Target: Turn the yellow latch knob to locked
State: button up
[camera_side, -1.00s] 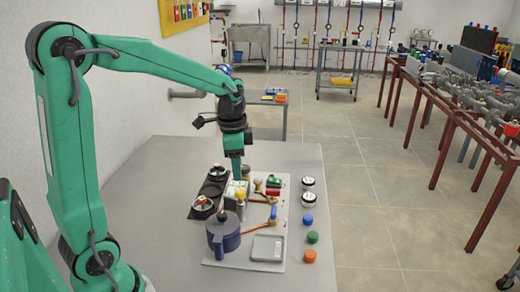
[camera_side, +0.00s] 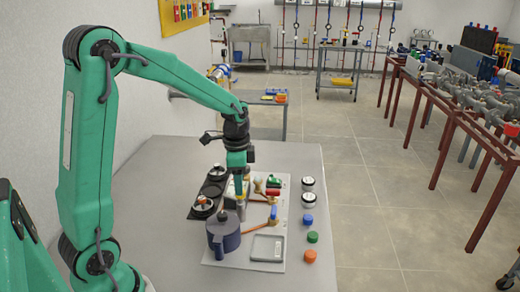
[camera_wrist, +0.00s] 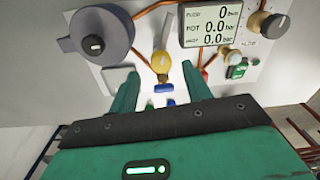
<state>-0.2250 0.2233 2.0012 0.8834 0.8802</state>
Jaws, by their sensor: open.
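The yellow latch knob (camera_wrist: 161,62) shows in the wrist view on the pale panel, with a pale lever-like part reaching up from it. My gripper (camera_wrist: 160,76) is open, with one green finger on each side in front of the knob. Whether either finger touches it I cannot tell. In the side view my gripper (camera_side: 239,180) points down over the middle of the panel (camera_side: 230,262), and the arm hides most of the knob there.
A dark blue round vessel (camera_side: 223,238) stands at the panel's near left. Blue (camera_side: 307,220), green (camera_side: 312,237) and orange (camera_side: 309,256) caps stand on the table to the right.

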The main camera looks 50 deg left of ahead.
jog(key=shift+f, duration=1.6)
jog(key=shift+c, duration=0.2)
jog(key=c, duration=1)
